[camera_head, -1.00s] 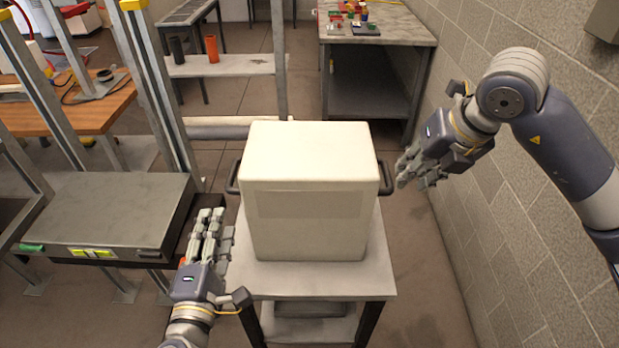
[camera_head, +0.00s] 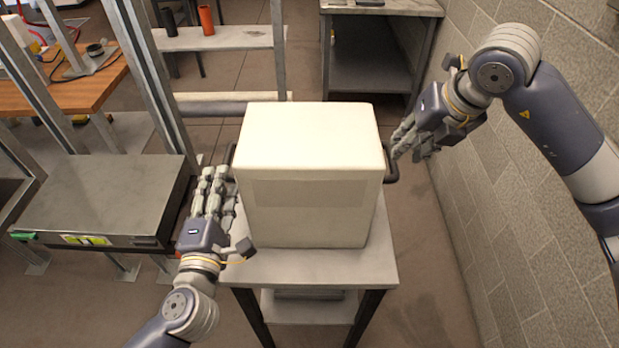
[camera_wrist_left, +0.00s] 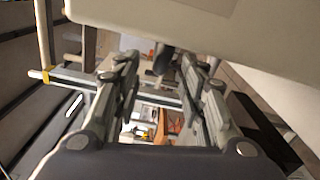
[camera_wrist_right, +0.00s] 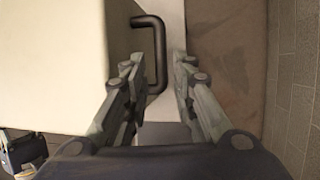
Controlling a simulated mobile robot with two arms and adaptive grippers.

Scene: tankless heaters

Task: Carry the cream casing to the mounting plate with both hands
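The cream casing (camera_head: 310,205) is a large box standing upright on a small grey table (camera_head: 380,262). It has a dark handle on each side. My left gripper (camera_head: 216,182) is open beside its left side, partly covering that handle. In the left wrist view the left handle (camera_wrist_left: 163,60) shows ahead, between the spread fingers. My right gripper (camera_head: 404,145) is open at the right side. In the right wrist view the right handle (camera_wrist_right: 158,50) reaches between the open fingers, close to the left one. I cannot tell which surface is the mounting plate.
A grey flat-topped platform (camera_head: 100,195) with green and yellow labels stands at the left, next to upright metal posts (camera_head: 150,85). A concrete block wall (camera_head: 530,210) runs close along the right. A grey bench (camera_head: 375,55) stands behind. Floor is free between the table and wall.

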